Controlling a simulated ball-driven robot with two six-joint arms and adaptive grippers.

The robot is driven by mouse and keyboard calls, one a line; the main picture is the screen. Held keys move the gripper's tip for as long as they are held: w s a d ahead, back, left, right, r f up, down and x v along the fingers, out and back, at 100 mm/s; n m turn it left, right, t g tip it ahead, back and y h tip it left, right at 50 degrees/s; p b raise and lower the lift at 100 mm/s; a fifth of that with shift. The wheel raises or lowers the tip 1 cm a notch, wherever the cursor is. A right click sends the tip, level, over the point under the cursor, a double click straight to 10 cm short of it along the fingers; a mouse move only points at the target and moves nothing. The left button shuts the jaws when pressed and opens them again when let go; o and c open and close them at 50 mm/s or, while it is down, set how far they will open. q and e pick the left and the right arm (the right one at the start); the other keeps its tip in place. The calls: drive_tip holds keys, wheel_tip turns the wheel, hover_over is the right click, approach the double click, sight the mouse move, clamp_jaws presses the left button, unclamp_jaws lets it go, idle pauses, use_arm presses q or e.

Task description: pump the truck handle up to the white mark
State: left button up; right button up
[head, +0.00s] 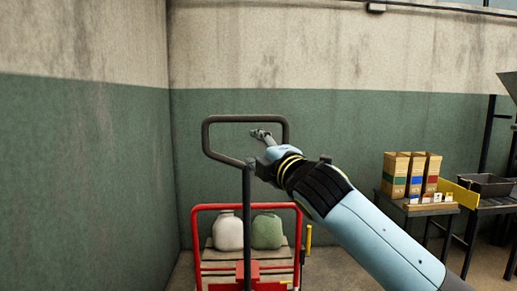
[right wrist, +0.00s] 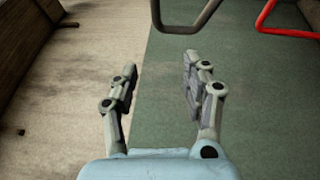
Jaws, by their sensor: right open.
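The truck's dark handle (head: 248,119) is a rounded loop on an upright shaft (head: 247,215), standing in front of the red truck frame (head: 197,250). My right gripper (head: 262,135) overlaps the inside of the loop in the head view; the depth between them is hard to judge there. In the right wrist view my right gripper (right wrist: 159,68) has its fingers spread with nothing between them. The dark handle bar (right wrist: 184,31) lies beyond the fingertips at the top of that view, apart from them. I cannot make out a white mark. My left gripper is out of view.
At right, several boxes (head: 395,175) stand on a bench beside a dark tray (head: 487,184). A green and cream wall (head: 90,160) closes the left and back.

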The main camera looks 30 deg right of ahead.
drive_tip(key=shift+c, duration=0.3)
clamp_jaws()
drive_tip(key=c, duration=0.9)
unclamp_jaws()
drive_tip(key=o, duration=1)
drive_tip(key=shift+c, duration=0.2)
drive_tip(key=shift+s, duration=0.15)
drive_tip(key=s+a+f, duration=0.1)
drive_tip(key=s, duration=1)
drive_tip(key=shift+s+a+f, duration=0.2)
drive_tip(key=shift+s+a, duration=0.1)
drive_tip(key=shift+a, duration=0.1)
drive_tip(key=shift+c, duration=0.2)
